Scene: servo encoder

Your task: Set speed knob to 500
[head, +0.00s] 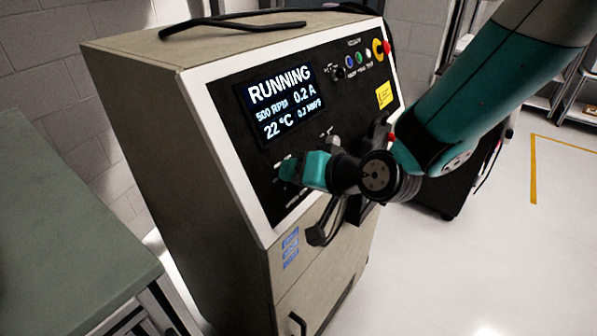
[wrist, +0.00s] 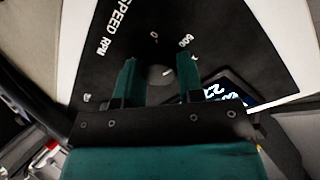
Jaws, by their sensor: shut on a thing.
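The speed knob (wrist: 158,74) is a dark round dial with a small light pointer mark, on the black panel under the printed words SPEED RPM (wrist: 117,27). In the wrist view my gripper (wrist: 158,68) has one teal finger on each side of the knob and is shut on it. In the head view my gripper (head: 290,168) is at the panel's lower left, and the knob is hidden behind it. The display (head: 279,101) reads RUNNING, 500 RPM, 0.2 A and 22 °C.
The cabinet (head: 190,150) carries coloured buttons (head: 360,56), a red and yellow stop button (head: 380,48) and a yellow label (head: 384,95). A black cable (head: 235,25) lies on top. A green-topped bench (head: 60,220) stands at left.

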